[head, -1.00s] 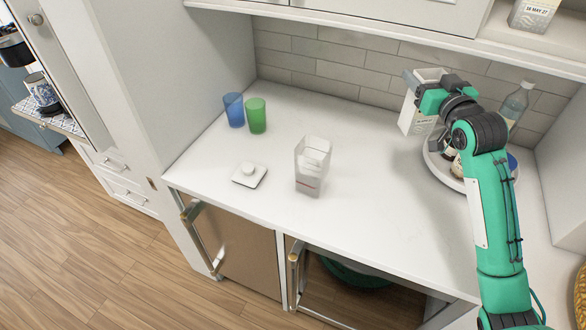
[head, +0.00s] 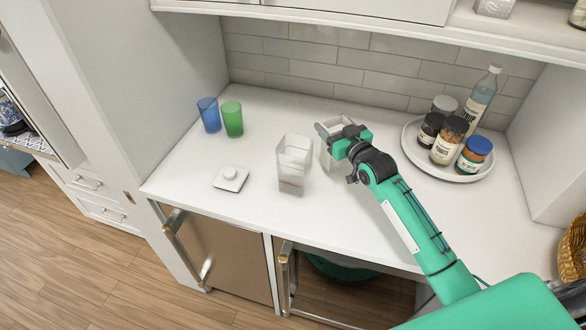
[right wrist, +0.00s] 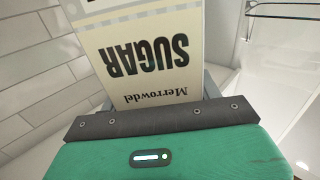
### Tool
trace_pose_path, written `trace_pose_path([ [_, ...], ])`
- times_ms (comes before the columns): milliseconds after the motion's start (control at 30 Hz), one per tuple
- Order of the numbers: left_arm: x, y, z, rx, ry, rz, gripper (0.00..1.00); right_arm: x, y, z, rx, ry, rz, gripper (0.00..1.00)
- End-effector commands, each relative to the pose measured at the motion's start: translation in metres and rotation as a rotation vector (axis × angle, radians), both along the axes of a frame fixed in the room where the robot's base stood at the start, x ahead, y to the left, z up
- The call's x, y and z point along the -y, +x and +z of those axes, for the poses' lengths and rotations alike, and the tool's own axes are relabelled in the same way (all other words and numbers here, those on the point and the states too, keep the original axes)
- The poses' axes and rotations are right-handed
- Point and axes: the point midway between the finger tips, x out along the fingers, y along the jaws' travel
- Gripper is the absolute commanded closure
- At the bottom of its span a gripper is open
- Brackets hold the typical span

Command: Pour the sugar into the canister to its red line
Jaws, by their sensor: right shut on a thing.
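The clear square canister (head: 291,172) stands upright and open on the white counter, a short red line low on its front. Its contents are hard to tell through the pale wall. My right gripper (head: 338,138) is shut on the sugar carton (head: 327,160), just right of the canister and apparently apart from it. The carton looks roughly upright, partly hidden by the gripper. In the right wrist view the carton (right wrist: 150,62) fills the jaws, its SUGAR label upside down in the picture. The white lid (head: 230,179) lies left of the canister. My left gripper is not in view.
A blue cup (head: 209,114) and a green cup (head: 232,119) stand at the back left. A round white tray (head: 412,150) with several jars and a bottle (head: 480,98) stands at the right. The overhead shelf (head: 360,37) spans the back. The front counter is clear.

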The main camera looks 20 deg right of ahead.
Motion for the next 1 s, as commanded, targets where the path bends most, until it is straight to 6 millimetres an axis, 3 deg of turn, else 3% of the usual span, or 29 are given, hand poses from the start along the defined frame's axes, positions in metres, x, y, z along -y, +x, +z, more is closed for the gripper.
trace_pose_path([
  [800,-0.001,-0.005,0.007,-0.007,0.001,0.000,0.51,-0.020,0.036,0.043,0.029,-0.135,0.001,0.87],
  [1000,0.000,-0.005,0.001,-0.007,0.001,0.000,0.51,-0.033,0.032,0.046,0.058,-0.280,0.001,0.87],
])
